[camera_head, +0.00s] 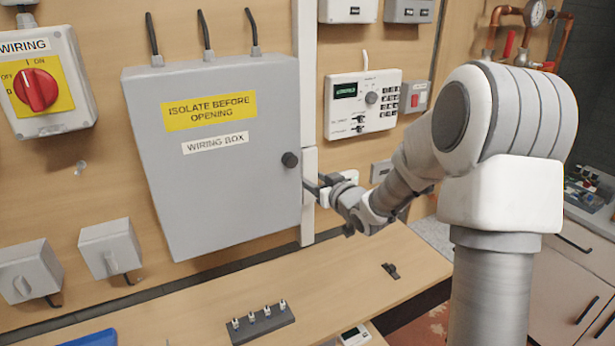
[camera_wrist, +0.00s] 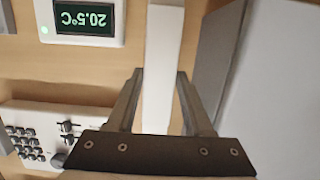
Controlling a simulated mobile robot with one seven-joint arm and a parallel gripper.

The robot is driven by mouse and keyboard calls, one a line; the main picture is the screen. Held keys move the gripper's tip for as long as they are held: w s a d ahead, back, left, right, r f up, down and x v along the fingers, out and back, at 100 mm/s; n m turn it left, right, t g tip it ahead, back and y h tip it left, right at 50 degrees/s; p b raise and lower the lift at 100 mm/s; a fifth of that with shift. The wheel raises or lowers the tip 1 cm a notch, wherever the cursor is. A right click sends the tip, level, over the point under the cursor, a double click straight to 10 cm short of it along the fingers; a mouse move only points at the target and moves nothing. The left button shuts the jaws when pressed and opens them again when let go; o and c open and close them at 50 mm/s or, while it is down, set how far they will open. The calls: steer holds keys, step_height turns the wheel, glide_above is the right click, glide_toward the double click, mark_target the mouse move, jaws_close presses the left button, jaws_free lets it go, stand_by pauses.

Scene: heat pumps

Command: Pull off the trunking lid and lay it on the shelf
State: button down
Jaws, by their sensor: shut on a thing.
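The white trunking runs vertically up the board just right of the grey wiring box (camera_head: 225,150). Its pale lid (camera_head: 309,160) shows low on it, partly hidden by my gripper; in the wrist view the lid is the white strip (camera_wrist: 163,60) between my fingers. My gripper (camera_head: 314,189) reaches in from the right and is shut on the lid, close beside the box's edge. I cannot tell whether the lid has come away from the trunking. The wooden shelf (camera_head: 190,308) lies below the board.
The wiring box's dark knob (camera_head: 290,160) is close to my gripper. A keypad controller (camera_head: 362,104) is on the board to the right. On the shelf are a grey strip with several white-topped pegs (camera_head: 262,322) and a small black clip (camera_head: 391,270). Bare wood lies between them.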

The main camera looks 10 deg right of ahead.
steer(key=f+v, duration=0.1)
steer(key=v, duration=0.5)
steer(key=shift+s, duration=0.35)
stand_by(0.3)
steer(key=shift+d+f, duration=0.1)
steer(key=shift+f, duration=0.05)
